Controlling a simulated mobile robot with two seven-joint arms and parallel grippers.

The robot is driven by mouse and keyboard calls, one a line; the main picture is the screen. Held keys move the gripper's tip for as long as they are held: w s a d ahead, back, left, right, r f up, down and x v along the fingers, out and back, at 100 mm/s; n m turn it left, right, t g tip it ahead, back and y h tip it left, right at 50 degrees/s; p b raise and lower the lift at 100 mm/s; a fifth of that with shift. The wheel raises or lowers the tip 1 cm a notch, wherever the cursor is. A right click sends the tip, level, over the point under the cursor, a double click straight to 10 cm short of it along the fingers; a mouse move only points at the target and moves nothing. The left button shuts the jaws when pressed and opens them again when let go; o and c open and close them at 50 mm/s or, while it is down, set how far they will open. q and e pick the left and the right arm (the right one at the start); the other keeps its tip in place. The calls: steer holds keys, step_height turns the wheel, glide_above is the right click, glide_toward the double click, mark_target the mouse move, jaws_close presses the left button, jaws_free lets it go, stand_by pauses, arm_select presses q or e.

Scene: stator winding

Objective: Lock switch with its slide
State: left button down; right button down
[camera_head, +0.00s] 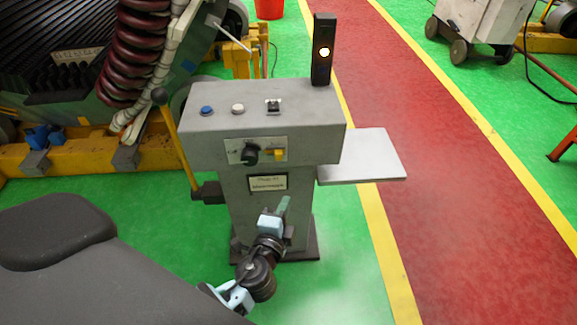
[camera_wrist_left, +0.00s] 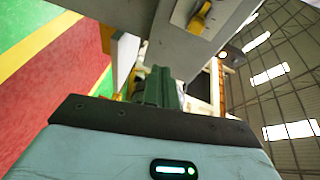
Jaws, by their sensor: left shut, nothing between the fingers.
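A grey control console (camera_head: 230,150) stands in the middle of the head view. Its front plate (camera_head: 234,156) carries a black rotary switch (camera_head: 251,153) and a small yellow slide (camera_head: 279,154) to its right. In the left wrist view, a yellow part (camera_wrist_left: 200,18) sits on the plate at the top; the black switch is not clear there. My left gripper (camera_head: 284,202) is in front of the console's column, below the plate and apart from the slide. Its green fingers (camera_wrist_left: 159,86) are shut and empty. My right gripper is not in view.
The console's top holds a blue button (camera_head: 207,111), a white button (camera_head: 238,109), a black toggle (camera_head: 273,106) and a black post with a lit lamp (camera_head: 323,52). A grey side shelf (camera_head: 370,155) juts right. A yellow lever (camera_head: 178,140) stands at the left.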

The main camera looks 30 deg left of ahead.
mark_target(275, 154)
arm_select(q)
steer(key=shift+m+t+y, duration=0.3)
steer(key=shift+m+t, duration=0.4)
steer(key=shift+t, duration=0.1)
steer(key=w+r, duration=0.3)
steer(key=shift+w+d+b, duration=0.1)
steer(key=shift+d+b, duration=0.1)
steer(key=shift+b, duration=0.1)
steer(key=x, duration=0.9)
steer(key=shift+w+a+p, duration=0.1)
steer(key=shift+w+p, duration=0.1)
steer(key=shift+p, duration=0.1)
steer(key=shift+w+a, duration=0.15)
steer(key=shift+w, duration=0.2)
steer(key=s+a, duration=0.1)
steer(key=a+p, duration=0.1)
steer(key=shift+s+a+r, duration=0.15)
steer(key=shift+s+a, duration=0.1)
steer(key=shift+s, duration=0.15)
steer(key=shift+s+a, duration=0.15)
steer(key=shift+a, duration=0.2)
